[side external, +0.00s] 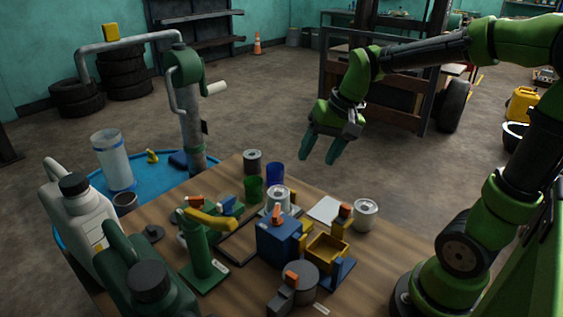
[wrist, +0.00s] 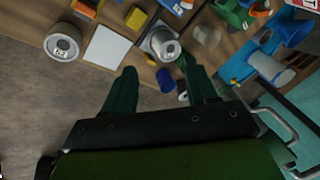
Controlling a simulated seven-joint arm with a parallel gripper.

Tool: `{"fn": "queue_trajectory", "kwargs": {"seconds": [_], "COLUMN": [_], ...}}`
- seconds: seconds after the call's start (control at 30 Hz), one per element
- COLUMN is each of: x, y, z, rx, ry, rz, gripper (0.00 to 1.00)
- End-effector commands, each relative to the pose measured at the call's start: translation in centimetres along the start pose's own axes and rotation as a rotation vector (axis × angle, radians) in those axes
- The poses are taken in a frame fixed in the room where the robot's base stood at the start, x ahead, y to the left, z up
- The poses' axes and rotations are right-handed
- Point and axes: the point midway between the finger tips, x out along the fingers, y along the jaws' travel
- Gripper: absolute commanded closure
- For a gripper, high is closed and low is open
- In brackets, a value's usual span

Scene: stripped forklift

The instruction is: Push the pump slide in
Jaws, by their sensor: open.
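My gripper (side external: 321,152) is open and empty, hanging in the air beyond the back right side of the wooden table. In the wrist view its two dark green fingers (wrist: 158,70) are spread apart. I cannot tell which part is the pump slide. A green stand with a yellow lever (side external: 206,262) is on the table. A blue block (side external: 277,243) with an orange knob stands right of it. A grey round device (side external: 300,272) with an orange-tipped part is at the front. A tall hand pump (side external: 190,110) rises behind the table. My gripper touches none of these.
Cans, including a silver one (side external: 365,214), a green cup (side external: 253,188), a blue cup (side external: 275,173) and a white plate (side external: 325,210) occupy the table's far side. Large jugs (side external: 82,225) crowd the left. A blue basin (side external: 160,190) lies behind. Floor under my gripper is clear.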

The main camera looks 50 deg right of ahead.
Motion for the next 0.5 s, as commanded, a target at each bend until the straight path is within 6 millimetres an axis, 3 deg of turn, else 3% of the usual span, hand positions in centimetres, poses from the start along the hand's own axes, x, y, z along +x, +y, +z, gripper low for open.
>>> {"fn": "queue_trajectory", "kwargs": {"seconds": [0.1, 0.3, 0.5], "x": [2.1, 5.9, 8.6], "y": [1.1, 3.7, 5.6], "z": [-4.4, -10.8, -15.2], "rx": [0.177, 0.492, 0.775], "ry": [-0.09, -0.232, -0.342], "rz": [0.055, 0.137, 0.195], "gripper": [0.43, 0.43, 0.43]}}
